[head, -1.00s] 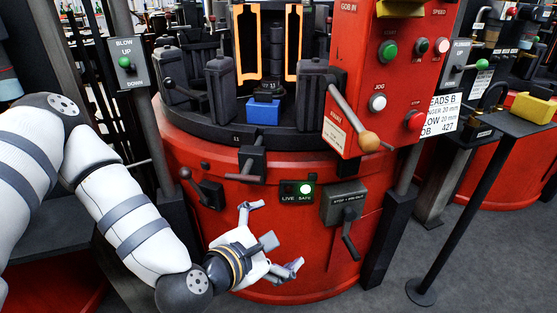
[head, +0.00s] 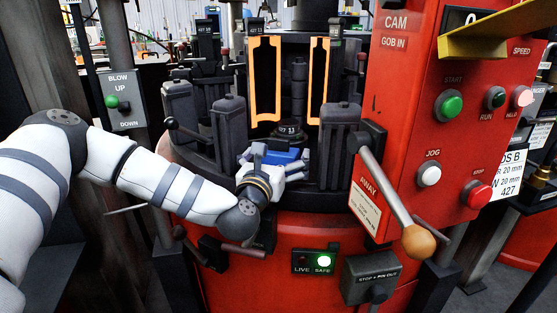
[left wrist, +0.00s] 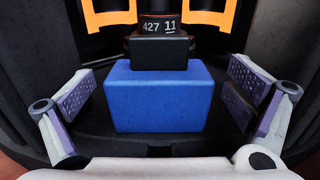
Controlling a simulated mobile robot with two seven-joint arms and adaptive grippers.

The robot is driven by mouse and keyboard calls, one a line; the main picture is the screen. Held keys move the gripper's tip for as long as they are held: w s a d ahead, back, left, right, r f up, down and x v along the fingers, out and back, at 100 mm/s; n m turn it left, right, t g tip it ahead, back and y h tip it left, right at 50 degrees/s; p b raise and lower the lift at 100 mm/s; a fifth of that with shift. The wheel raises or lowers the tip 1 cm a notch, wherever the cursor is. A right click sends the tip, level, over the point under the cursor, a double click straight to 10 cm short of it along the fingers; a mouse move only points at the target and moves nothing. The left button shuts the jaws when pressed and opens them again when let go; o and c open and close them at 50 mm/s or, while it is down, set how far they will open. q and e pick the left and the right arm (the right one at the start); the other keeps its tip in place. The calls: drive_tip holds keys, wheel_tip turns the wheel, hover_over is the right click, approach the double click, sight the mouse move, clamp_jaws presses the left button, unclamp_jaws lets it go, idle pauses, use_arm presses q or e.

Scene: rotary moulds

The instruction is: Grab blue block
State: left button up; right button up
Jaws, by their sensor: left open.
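The blue block (left wrist: 160,97) sits on the dark deck of the rotary mould machine, in the middle of the left wrist view. It also shows in the head view (head: 284,156), partly hidden by my left gripper (head: 278,165). My left gripper is open, and in the left wrist view its padded fingers (left wrist: 165,100) stand on both sides of the block, with a gap on each side. A black piece marked 427 11 (left wrist: 160,50) stands right behind the block. My right gripper is not in view.
An orange-edged open mould (head: 265,80) stands behind the block. Dark upright mould blocks (head: 228,125) flank it closely. A red control panel (head: 430,130) and a lever with a wooden knob (head: 418,241) are at the right.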

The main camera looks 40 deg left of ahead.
use_arm(q)
drive_tip(key=shift+x, duration=0.85)
drive_tip(key=c, duration=1.9)
drive_tip(key=shift+r, duration=0.1)
drive_tip(key=shift+c, duration=0.5)
